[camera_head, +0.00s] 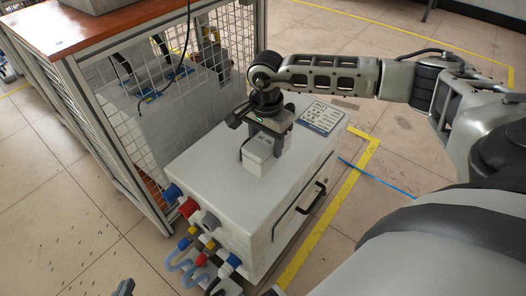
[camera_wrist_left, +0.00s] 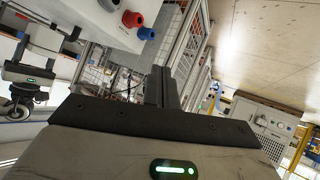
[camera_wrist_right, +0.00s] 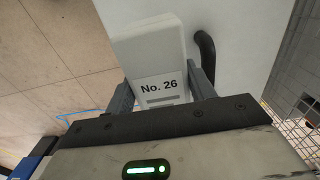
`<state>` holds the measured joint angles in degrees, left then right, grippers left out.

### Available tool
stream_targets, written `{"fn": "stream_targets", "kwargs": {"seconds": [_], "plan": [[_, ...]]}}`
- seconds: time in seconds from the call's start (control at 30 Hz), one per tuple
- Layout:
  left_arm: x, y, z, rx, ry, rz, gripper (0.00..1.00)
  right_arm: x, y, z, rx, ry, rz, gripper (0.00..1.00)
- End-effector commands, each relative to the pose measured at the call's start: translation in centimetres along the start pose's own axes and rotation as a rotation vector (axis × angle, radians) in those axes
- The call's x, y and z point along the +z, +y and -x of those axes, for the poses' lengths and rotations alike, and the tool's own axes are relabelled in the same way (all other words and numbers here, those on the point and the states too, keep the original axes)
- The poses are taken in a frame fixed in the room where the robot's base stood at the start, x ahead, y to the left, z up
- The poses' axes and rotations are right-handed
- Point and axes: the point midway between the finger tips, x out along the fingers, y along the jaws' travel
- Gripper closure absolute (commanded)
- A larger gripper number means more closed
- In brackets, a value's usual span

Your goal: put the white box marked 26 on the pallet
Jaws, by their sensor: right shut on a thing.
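The white box marked No. 26 (camera_wrist_right: 160,65) is between the fingers of my right gripper (camera_wrist_right: 165,92), which is shut on it. In the head view the box (camera_head: 259,157) is over the top of a white cabinet, below my right gripper (camera_head: 266,138). I cannot tell whether it touches the cabinet top. My left gripper (camera_wrist_left: 165,88) has its fingers together and empty, seen in the left wrist view. Only a dark tip of it shows at the bottom of the head view. I see no pallet that I can make out.
The white cabinet (camera_head: 205,160) has a black front handle (camera_head: 312,197), colored connectors (camera_head: 188,207) and hoses low at its left. A mesh-sided bench (camera_head: 75,37) stands close behind it. Yellow floor tape (camera_head: 320,225) and a blue cable (camera_head: 375,177) lie right of the cabinet on open floor.

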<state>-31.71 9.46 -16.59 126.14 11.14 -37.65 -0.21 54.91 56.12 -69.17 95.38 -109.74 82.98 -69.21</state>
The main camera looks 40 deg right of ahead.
Motion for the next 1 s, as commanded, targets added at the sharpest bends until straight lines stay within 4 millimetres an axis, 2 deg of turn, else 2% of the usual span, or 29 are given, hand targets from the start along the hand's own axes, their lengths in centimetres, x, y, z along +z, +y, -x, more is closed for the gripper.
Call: {"fn": "stream_targets", "kwargs": {"seconds": [0.13, 0.27, 0.47, 0.6, 0.83, 0.87, 0.9, 1.0], "plan": [[-0.5, 0.5, 0.3, 0.012, 0.029, -0.006, 1.00, -0.3, -0.9, -1.0, -0.003, -0.001, 0.000, 0.77], [0.0, 0.6, 0.3, 0.016, 0.027, -0.006, 1.00, -0.6, -1.4, -1.8, -0.001, 0.000, -0.001, 0.77], [0.1, 0.6, 0.3, 0.021, 0.055, -0.010, 1.00, -0.6, -1.4, -4.6, -0.001, -0.001, 0.000, 0.77], [-0.8, 0.7, 0.7, 0.024, 0.075, -0.018, 1.00, -0.6, -1.4, -4.6, -0.003, -0.001, 0.001, 0.77], [-0.5, 0.7, 0.5, 0.025, 0.076, -0.017, 1.00, -0.6, -1.4, -5.0, -0.003, -0.001, 0.000, 0.77], [-0.6, 0.7, 0.6, 0.025, 0.078, -0.017, 1.00, -0.5, -1.3, -5.0, -0.001, -0.001, 0.000, 0.40], [-0.7, 0.7, 0.6, 0.025, 0.078, -0.017, 1.00, -0.5, -1.3, -5.0, -0.001, -0.001, 0.000, 0.37], [-0.7, 0.7, 0.6, 0.025, 0.078, -0.017, 1.00, -0.5, -1.3, -5.0, -0.001, -0.001, 0.000, 0.37]]}}
